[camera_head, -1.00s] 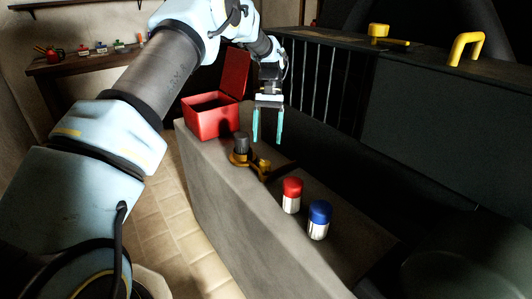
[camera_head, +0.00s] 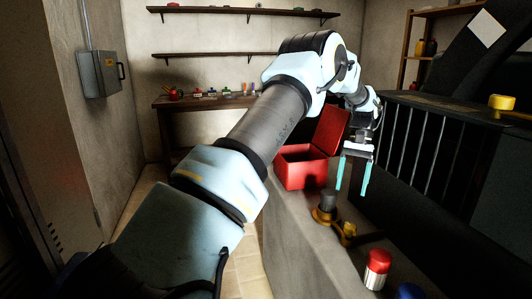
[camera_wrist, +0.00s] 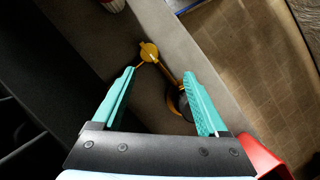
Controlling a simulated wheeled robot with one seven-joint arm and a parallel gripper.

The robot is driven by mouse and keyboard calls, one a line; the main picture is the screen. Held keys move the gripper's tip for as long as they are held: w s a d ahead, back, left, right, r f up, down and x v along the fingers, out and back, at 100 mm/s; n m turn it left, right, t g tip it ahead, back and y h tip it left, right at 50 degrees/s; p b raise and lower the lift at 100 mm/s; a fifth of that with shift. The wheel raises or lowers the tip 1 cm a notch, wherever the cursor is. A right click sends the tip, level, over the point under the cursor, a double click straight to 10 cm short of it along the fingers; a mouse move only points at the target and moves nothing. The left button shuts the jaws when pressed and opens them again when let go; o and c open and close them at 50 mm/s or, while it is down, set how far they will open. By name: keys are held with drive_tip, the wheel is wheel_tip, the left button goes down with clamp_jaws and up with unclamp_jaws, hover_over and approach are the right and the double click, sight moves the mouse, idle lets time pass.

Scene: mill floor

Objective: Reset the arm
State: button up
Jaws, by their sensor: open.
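My gripper (camera_head: 352,176) is open, with two teal fingers pointing down and nothing between them. It hangs above the grey ledge, just right of an open red box (camera_head: 303,168). In the wrist view my gripper (camera_wrist: 165,100) has its fingers spread wide on either side of a brass fitting (camera_wrist: 151,52), which lies below on the ledge. The fitting also shows in the head view (camera_head: 325,214), with a dark knob on top.
A red-capped jar (camera_head: 377,268) stands on the ledge, with a blue-capped jar (camera_head: 410,291) at the bottom edge. A railing and dark machinery stand at right. A workbench (camera_head: 200,102) with small items and wall shelves (camera_head: 245,11) are behind. A grey wall box (camera_head: 101,73) hangs at left.

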drive_tip(key=a+r+n+t+h, duration=0.1)
drive_tip(key=a+r+n, duration=0.15)
drive_tip(key=a, duration=1.05)
drive_tip(key=s+a+n+t, duration=0.1)
drive_tip(key=s+a+t, duration=0.1)
drive_tip(key=s+a, duration=0.5)
drive_tip(key=s+a+n+t+h, duration=0.1)
drive_tip(key=s+a, duration=0.7)
drive_tip(key=a, duration=0.8)
drive_tip(key=shift+s+a+r+n+t+p, duration=0.35)
drive_tip(key=shift+n+t+p, duration=0.1)
drive_tip(key=shift+t, duration=0.15)
